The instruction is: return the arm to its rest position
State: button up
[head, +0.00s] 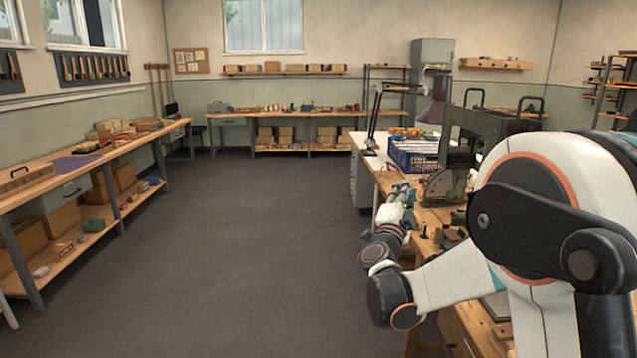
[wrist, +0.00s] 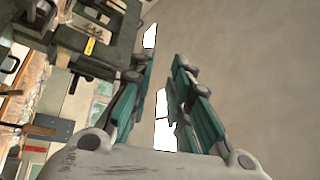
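My white and grey arm (head: 440,284) reaches from the lower right of the head view toward the workbench (head: 446,212) on the right. My gripper (head: 402,190) is at the bench's left edge, beside the blue crate, and looks small there. In the wrist view my gripper (wrist: 165,62) has two teal-padded fingers standing apart, with nothing visible between them. I cannot tell from the head view whether it touches the bench.
A dark green machine (head: 490,124) stands on the right bench behind my arm; the wrist view shows machinery (wrist: 100,32) at upper left. A blue crate (head: 413,156) and a lamp (head: 373,125) are near. The floor (head: 235,255) in the middle is clear.

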jog(key=s+a+r+n+y, duration=0.5)
jog(key=r+n+y, duration=0.1)
jog(key=n+y, duration=0.2)
jog(key=s+a+f+n+g+y, duration=0.2)
jog(key=s+a+n+g+y, duration=0.15)
jog(key=s+n, duration=0.4)
jog(key=s+d+f+n+g, duration=0.1)
jog(key=s+f, duration=0.4)
jog(key=s, duration=0.5)
jog(key=s+d+f+n+g+h, duration=0.1)
jog(key=s+d+f+g, duration=0.2)
jog(key=s+f, duration=0.3)
jog(key=s+d+f+n+g+h, duration=0.1)
jog(key=s+f+g, duration=0.3)
jog(key=s, duration=1)
notch_tip(320, 180, down, 2)
jog(key=shift+s+d+f+g, duration=0.1)
jog(key=shift+s+d+g, duration=0.25)
jog(key=shift+d, duration=0.15)
